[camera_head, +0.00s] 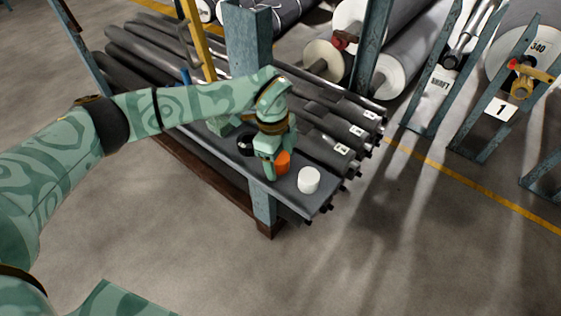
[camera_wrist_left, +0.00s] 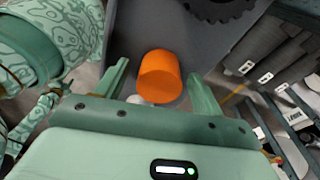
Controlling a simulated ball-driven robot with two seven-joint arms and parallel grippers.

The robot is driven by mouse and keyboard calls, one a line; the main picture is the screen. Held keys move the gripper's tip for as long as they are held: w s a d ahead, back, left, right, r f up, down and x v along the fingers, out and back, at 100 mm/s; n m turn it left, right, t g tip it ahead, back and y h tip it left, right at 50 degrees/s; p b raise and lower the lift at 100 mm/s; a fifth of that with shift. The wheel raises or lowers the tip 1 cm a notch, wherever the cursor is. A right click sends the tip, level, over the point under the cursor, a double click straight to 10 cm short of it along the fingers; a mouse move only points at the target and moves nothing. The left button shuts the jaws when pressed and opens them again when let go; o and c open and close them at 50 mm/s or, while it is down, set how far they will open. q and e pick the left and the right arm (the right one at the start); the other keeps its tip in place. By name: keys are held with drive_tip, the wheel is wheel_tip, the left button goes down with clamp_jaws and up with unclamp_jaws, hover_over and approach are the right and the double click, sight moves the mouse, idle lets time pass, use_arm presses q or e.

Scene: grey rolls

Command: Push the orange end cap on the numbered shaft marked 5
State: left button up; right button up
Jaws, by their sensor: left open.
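The orange end cap (camera_head: 283,161) stands on a grey shelf board (camera_head: 289,187) beside the numbered shafts (camera_head: 328,134). Their small labels are too small to read, so I cannot tell which is 5. My left gripper (camera_head: 271,166) is over the board at the cap, pointing down and open. In the left wrist view the cap (camera_wrist_left: 160,77) shows between the two spread fingers (camera_wrist_left: 159,72), with gaps on both sides. I cannot tell how far the fingertips reach down around it. My right gripper is not in view.
A white cap (camera_head: 308,180) stands right of the orange one, near the board's end. A dark round part (camera_head: 245,144) lies to the left. A blue upright post (camera_head: 250,45) rises behind my arm. Large rolls (camera_head: 405,60) lie at the back.

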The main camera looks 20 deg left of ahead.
use_arm(q)
drive_tip(key=shift+r, duration=0.1)
drive_tip(key=c, duration=1)
drive_tip(key=shift+c, duration=0.2)
